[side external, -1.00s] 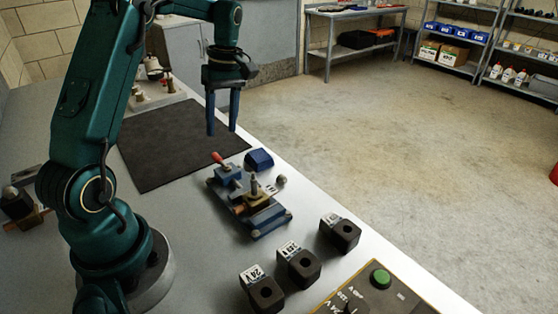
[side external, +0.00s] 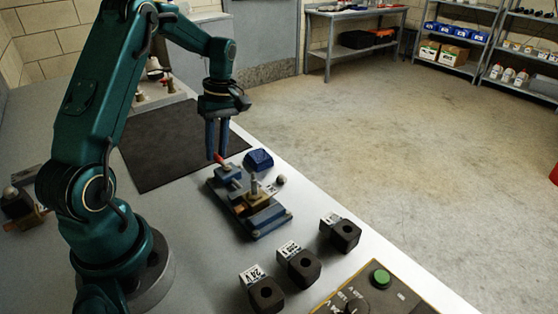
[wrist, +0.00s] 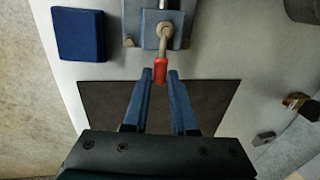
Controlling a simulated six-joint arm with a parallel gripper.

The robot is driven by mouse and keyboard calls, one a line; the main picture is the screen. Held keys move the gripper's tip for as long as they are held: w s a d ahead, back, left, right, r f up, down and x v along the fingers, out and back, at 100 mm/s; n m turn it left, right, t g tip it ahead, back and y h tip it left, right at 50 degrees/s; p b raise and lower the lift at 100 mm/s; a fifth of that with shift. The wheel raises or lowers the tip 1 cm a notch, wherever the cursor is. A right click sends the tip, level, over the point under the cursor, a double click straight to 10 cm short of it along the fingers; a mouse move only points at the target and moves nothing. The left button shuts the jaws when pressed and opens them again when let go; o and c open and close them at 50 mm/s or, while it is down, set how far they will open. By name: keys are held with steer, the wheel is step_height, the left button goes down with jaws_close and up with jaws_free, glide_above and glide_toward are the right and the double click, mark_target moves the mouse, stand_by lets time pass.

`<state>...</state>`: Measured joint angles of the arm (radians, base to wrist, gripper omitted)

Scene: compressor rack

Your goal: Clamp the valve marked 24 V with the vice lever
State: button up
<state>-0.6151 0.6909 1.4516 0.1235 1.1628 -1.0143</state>
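A blue vice (side external: 264,217) stands on the bench with a brass valve body (side external: 257,198) and its upright stem in it. Its lever has a red handle (side external: 220,158), which also shows in the wrist view (wrist: 160,70). My gripper (side external: 216,157) is low at the handle. In the wrist view my gripper (wrist: 160,73) is open, with one finger on each side of the red handle and narrow gaps visible. A black block labelled 24 V (side external: 265,293) stands at the front. I cannot read a mark on the valve in the vice.
Two more labelled black blocks (side external: 303,267) (side external: 344,234) stand beside the 24 V one. A control panel (side external: 392,297) with a green button is at the front right. A blue block (side external: 258,159) lies beside the vice. A dark mat (side external: 165,150) lies behind it.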

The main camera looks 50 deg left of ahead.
jaws_close()
steer(key=shift+w, duration=0.1)
steer(key=m, duration=0.1)
steer(key=w+m, duration=0.1)
steer(key=m, duration=0.1)
steer(key=w+d+m+y, duration=0.1)
steer(key=m, duration=0.1)
steer(key=shift+w, duration=0.15)
steer(key=m, duration=0.2)
steer(key=w+d+m, duration=0.1)
steer(key=m, duration=0.1)
steer(key=shift+w+t+y, duration=0.1)
steer(key=shift+t+y, duration=0.2)
steer(key=m, duration=0.1)
steer(key=d+m, duration=0.1)
steer(key=shift+w+m, duration=0.35)
steer(key=shift+m, duration=0.05)
steer(key=m, duration=0.1)
steer(key=d+m, duration=0.1)
steer(key=m+t, duration=0.1)
steer(key=shift+w+d+y, duration=0.25)
steer(key=shift+d+y, duration=0.05)
steer(key=shift+d+m+t, duration=0.15)
steer(key=shift+d+m, duration=0.2)
steer(key=shift+m, duration=0.45)
steer(key=shift+d+m+t, duration=0.15)
steer(key=shift+d+m, duration=0.15)
steer(key=shift+m, duration=0.5)
steer(key=shift+d, duration=0.15)
